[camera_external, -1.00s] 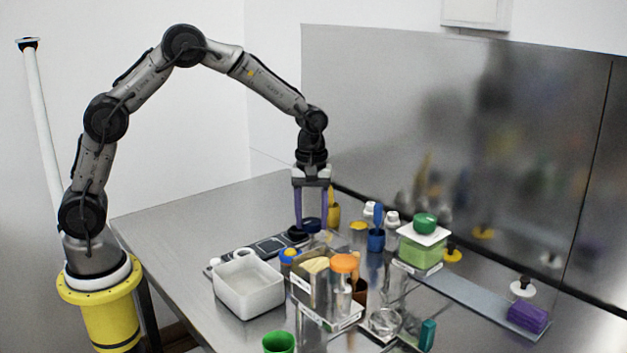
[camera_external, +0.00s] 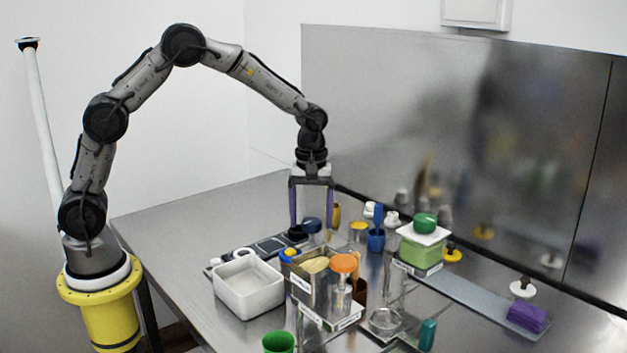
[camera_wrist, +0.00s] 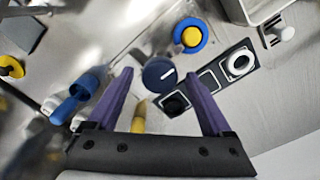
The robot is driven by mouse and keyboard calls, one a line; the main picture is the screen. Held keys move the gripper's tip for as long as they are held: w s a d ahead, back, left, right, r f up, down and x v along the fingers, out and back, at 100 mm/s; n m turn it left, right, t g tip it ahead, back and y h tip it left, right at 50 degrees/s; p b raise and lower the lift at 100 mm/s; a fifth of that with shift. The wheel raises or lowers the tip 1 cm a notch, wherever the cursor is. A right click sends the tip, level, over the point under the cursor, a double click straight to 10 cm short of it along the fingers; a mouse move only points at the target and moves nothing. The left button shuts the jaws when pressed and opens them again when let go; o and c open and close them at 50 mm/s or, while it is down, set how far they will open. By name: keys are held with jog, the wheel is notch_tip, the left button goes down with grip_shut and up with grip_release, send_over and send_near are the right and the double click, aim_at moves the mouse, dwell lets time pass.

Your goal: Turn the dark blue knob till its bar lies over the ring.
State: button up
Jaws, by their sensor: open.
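The dark blue knob (camera_wrist: 154,70) is a round disc with a short white bar on its top, seen right of its middle and slanting slightly up to the right in the wrist view. It also shows in the external view (camera_external: 312,226). My gripper (camera_wrist: 148,78) is open, with its purple fingers on either side of the knob in the wrist view; whether they touch it I cannot tell. In the external view my gripper (camera_external: 311,225) points down over the knob. A white ring (camera_wrist: 240,63) lies on the dark end of a panel, right of the knob.
The panel (camera_wrist: 207,79) also bears a square outline and a black round part. A blue cup with a yellow top (camera_wrist: 190,36) stands close to the knob. A white bin (camera_external: 248,287), a clear box (camera_external: 318,285) and a blue cup (camera_external: 376,240) crowd nearby. The table's left side is clear.

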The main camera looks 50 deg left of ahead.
notch_tip(320, 180, up, 14)
jog(key=shift+f, duration=0.15)
dwell(0.4)
jog(key=s+a+r+t, duration=0.3)
jog(key=s+a+r, duration=0.7)
jog(key=s+r, duration=0.15)
jog(key=s+a+f+m+t, duration=0.1)
jog(key=s+f+m, duration=0.3)
jog(key=s, duration=0.4)
jog(key=s+a+f+m+t, duration=0.1)
jog(key=s+a+f+m, duration=0.2)
jog(key=s, duration=0.5)
jog(key=shift+a+f+m+t, duration=0.25)
jog(key=shift+f+m+t, duration=0.05)
jog(key=shift+f+m, duration=0.65)
